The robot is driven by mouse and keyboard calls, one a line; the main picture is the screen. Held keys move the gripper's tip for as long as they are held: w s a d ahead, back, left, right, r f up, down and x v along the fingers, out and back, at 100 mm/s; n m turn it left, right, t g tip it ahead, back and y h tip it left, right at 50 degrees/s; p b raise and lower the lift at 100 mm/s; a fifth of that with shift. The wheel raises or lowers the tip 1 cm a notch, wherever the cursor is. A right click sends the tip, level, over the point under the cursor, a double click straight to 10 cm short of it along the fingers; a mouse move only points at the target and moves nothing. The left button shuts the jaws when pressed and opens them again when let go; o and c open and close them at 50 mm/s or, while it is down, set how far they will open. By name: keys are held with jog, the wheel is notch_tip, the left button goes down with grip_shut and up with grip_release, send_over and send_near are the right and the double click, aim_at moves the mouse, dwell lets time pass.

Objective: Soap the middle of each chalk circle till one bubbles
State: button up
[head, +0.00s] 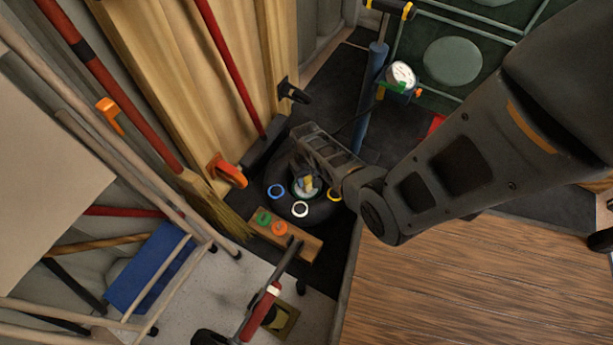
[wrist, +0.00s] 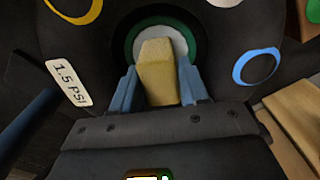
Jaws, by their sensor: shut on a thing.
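My gripper (wrist: 157,88) is shut on a yellow sponge block (wrist: 157,72), one blue finger on each side. The sponge also shows in the head view (head: 309,183). Its tip overlaps a pale disc inside a green chalk circle (wrist: 130,50) on a black, rounded tyre-like thing (head: 272,178). I cannot tell whether it touches. A blue circle (head: 276,191), a white circle (head: 300,209) and a yellow circle (head: 333,194) are on the same black surface. I see no bubbles; the green circle's middle is partly hidden by the sponge.
A wooden block (head: 297,243) with green and orange rings stands in front. A label (wrist: 70,83) reads 1.5 PSI. A blue pump (head: 372,85) and gauge (head: 402,74) stand behind. Broom, poles and a clamp crowd the left. Wooden floor (head: 450,280) is clear at right.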

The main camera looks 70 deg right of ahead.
jog(key=shift+f, duration=0.55)
dwell(1.3)
notch_tip(320, 180, up, 7)
jog(key=p, duration=0.6)
jog(key=shift+p, duration=0.35)
